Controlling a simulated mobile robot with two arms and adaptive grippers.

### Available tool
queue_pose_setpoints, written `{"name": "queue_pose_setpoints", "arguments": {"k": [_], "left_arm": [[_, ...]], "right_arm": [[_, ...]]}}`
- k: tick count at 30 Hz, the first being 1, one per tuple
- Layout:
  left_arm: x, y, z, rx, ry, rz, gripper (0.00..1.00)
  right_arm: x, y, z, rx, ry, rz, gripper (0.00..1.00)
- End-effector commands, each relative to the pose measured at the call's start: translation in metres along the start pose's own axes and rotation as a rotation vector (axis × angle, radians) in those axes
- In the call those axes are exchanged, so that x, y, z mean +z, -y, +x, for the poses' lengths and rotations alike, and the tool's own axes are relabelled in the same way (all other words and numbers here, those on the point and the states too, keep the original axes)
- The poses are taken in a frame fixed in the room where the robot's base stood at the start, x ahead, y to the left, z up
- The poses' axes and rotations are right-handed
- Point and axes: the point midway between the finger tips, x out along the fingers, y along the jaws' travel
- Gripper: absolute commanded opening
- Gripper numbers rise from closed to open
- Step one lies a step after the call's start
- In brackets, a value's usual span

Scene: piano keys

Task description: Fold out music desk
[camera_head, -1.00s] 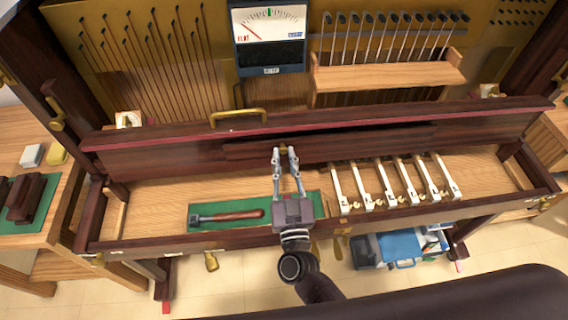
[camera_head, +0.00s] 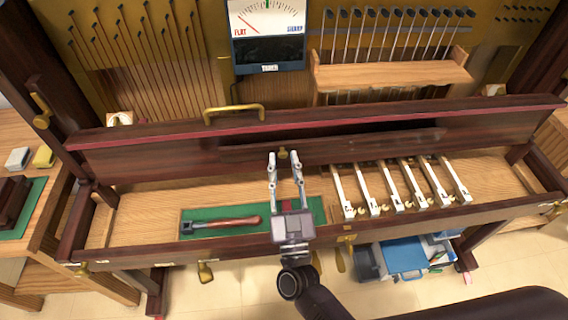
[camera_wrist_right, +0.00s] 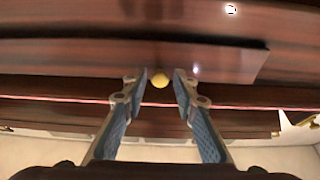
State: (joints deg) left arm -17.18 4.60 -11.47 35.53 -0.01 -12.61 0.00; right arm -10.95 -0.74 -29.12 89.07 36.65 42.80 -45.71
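The music desk (camera_head: 345,146) is a long dark wood panel lying against the dark red-brown board (camera_head: 150,157) of the piano. A small brass knob (camera_head: 283,154) sits on the desk's face; in the right wrist view the knob (camera_wrist_right: 160,80) looks round and yellow. My right gripper (camera_head: 284,157) points at the desk with its fingers spread. In the right wrist view, its fingertips (camera_wrist_right: 160,74) stand on either side of the knob, with a gap to each side. Whether they touch the panel I cannot tell. My left gripper is not in view.
A hammer (camera_head: 222,222) lies in a green-lined tray (camera_head: 305,207) below the board. Several white key levers (camera_head: 395,188) stand right of my gripper. A brass handle (camera_head: 234,109) is on the board's top edge. A tuner meter (camera_head: 267,35) stands behind.

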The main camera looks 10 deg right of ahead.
Motion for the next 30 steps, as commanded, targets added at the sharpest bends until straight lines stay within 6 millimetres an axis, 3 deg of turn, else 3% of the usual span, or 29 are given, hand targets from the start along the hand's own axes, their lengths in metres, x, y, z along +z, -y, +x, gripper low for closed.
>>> {"name": "queue_pose_setpoints", "arguments": {"k": [9,13,24,30], "left_arm": [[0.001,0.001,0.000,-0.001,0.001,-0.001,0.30],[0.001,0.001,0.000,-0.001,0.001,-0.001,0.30],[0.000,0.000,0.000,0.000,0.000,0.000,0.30],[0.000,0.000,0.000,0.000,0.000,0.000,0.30]], "right_arm": [[0.000,0.000,0.000,0.000,0.000,0.000,0.34],[0.001,0.000,-0.010,0.000,0.002,-0.001,0.34],[0.002,0.000,-0.084,-0.001,0.005,-0.001,0.34],[0.001,0.000,-0.112,0.000,0.003,-0.001,0.34]]}}
